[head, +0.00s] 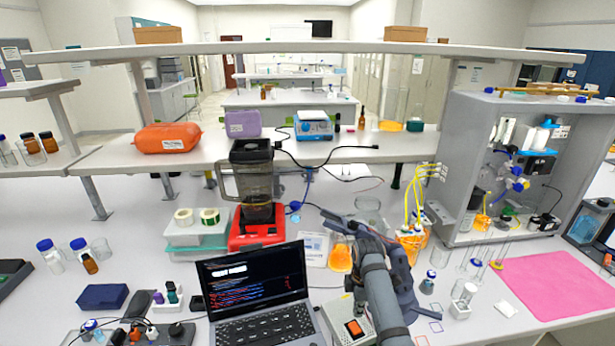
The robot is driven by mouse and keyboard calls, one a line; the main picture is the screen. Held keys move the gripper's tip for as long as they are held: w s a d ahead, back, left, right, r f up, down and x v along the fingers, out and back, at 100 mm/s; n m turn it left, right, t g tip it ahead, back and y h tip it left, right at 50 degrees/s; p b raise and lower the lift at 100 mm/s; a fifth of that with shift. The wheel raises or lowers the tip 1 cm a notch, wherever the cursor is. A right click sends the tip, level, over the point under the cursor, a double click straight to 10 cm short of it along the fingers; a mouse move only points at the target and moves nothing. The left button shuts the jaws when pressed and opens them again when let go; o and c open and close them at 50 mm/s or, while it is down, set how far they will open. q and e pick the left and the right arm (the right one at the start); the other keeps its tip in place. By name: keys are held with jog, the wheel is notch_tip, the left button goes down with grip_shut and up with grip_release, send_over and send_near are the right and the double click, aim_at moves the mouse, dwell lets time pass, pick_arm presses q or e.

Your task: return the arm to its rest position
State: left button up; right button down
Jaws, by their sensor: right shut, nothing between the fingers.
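My right arm comes in from the bottom, right of the laptop, and reaches up over the bench. My left gripper is not in view.
An open laptop (253,284) and a red-based blender (257,226) stand left of my arm. Orange bottles with yellow tubes (410,243), small vials and a grey box (352,322) crowd close around it. A grey cabinet rig (459,150) and pink mat (560,283) are at right.

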jog(key=s+d+f+m+t, duration=0.1)
jog(key=s+d+f+m, duration=0.35)
jog(key=s, duration=0.25)
jog(key=s+d+r+m+t, duration=0.1)
jog(key=s+r+m, duration=0.2)
jog(key=s+m, duration=0.5)
jog(key=s+d+r+m+t, duration=0.1)
jog(key=s+r+m+t, duration=0.2)
jog(key=s, duration=0.8)
jog(key=s+d+f+g+b, duration=0.1)
jog(key=f+b, duration=0.1)
jog(key=f, duration=1)
jog(key=s+d+f+m+g+b, duration=0.1)
jog(key=f+b, duration=0.2)
jog(key=f, duration=0.9)
jog(key=s+d+f+g+b, duration=0.1)
jog(key=f+b, duration=0.1)
jog(key=f, duration=1)
jog(key=s+f+g+b, duration=0.1)
jog(key=s+f+b, duration=0.4)
jog(key=s+f, duration=1.3)
jog(key=shift+d+f+h, duration=0.4)
jog(key=shift+f, duration=0.1)
